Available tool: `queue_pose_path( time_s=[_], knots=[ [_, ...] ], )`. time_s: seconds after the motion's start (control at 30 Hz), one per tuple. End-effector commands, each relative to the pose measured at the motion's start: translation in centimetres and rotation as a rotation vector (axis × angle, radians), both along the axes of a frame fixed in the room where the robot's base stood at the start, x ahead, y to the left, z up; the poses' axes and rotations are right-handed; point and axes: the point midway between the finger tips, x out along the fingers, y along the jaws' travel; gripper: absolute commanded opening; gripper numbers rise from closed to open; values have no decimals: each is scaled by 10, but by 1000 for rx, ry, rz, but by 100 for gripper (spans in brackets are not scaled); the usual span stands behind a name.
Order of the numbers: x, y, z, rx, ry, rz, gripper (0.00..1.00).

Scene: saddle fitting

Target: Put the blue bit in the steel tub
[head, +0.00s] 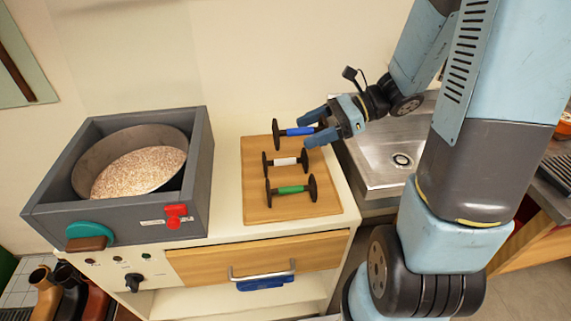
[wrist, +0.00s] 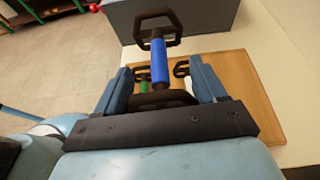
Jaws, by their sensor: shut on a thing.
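The blue bit (head: 300,131) is a short bar with a blue middle and dark end pieces, at the far end of the wooden board (head: 258,212) in the head view. My gripper (head: 316,128) is shut on it, from its right side. In the wrist view the blue bit (wrist: 159,62) runs away from my gripper (wrist: 164,78), its near end between the two fingers. Whether it is clear of the board I cannot tell. The steel tub (head: 380,178), a sunken basin with a drain, lies right of the board, partly behind my arm.
A white bit (head: 286,161) and a green bit (head: 291,190) lie on the board nearer the front. A grey box (head: 202,165) at left holds a round pan (head: 98,155) of pale grains. A drawer (head: 215,266) with a metal handle is below the board.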

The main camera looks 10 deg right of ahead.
Motion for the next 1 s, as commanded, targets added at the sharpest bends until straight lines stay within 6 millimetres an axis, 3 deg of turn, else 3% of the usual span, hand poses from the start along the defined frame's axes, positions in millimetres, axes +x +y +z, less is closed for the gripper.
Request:
queue_pose_path(
  time_s=[0.47,1.0],
  knots=[
    [5,-5,-2,0,1,-13,20],
    [93,15,-42,0,1,-13,20]
  ],
)
